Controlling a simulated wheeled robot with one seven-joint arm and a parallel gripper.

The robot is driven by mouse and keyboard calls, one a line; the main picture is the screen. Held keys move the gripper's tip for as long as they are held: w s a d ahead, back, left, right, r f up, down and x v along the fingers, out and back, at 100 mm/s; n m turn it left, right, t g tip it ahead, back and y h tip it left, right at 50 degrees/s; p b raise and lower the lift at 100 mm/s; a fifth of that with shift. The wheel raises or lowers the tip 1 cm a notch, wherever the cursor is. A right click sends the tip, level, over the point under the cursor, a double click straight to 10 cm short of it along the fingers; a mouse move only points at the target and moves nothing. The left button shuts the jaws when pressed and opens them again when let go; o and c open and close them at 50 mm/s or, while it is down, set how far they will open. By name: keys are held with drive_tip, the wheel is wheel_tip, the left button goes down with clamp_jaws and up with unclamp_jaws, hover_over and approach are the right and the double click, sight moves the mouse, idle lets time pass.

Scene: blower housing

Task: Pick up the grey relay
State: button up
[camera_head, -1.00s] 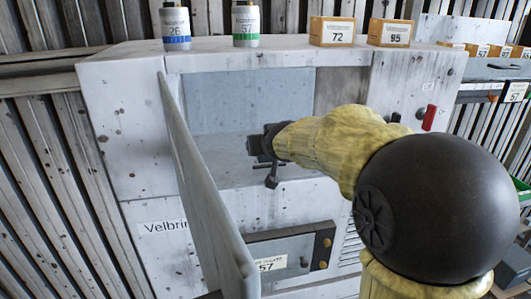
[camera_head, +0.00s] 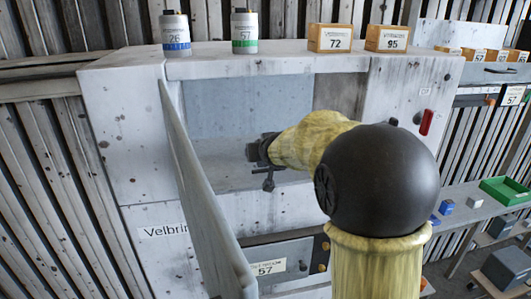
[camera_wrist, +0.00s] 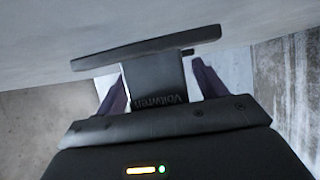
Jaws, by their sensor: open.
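My gripper (camera_head: 262,153) reaches into the open recess of the pale, speckled blower housing (camera_head: 135,120). In the wrist view my gripper (camera_wrist: 158,84) has its two dark fingers apart. Between them is a dark grey block (camera_wrist: 158,82) lettered "Voltwren", with a wide dark bar across its far end. It looks like the relay, but I cannot tell for sure. Whether the fingers touch it is unclear.
The housing's open door (camera_head: 200,190) stands left of my arm. Two grey canisters, blue-banded (camera_head: 175,34) and green-banded (camera_head: 244,32), and two orange-brown boxes (camera_head: 329,38) (camera_head: 386,38) stand on top. A shelf (camera_head: 460,215) at right holds small blocks and a green tray (camera_head: 507,190).

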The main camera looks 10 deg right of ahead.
drive_tip(key=shift+c, duration=0.4)
drive_tip(key=c, duration=1)
drive_tip(key=shift+c, duration=0.2)
wheel_tip(320, 180, up, 10)
drive_tip(key=shift+r+p, duration=0.1)
drive_tip(key=shift+p, duration=0.75)
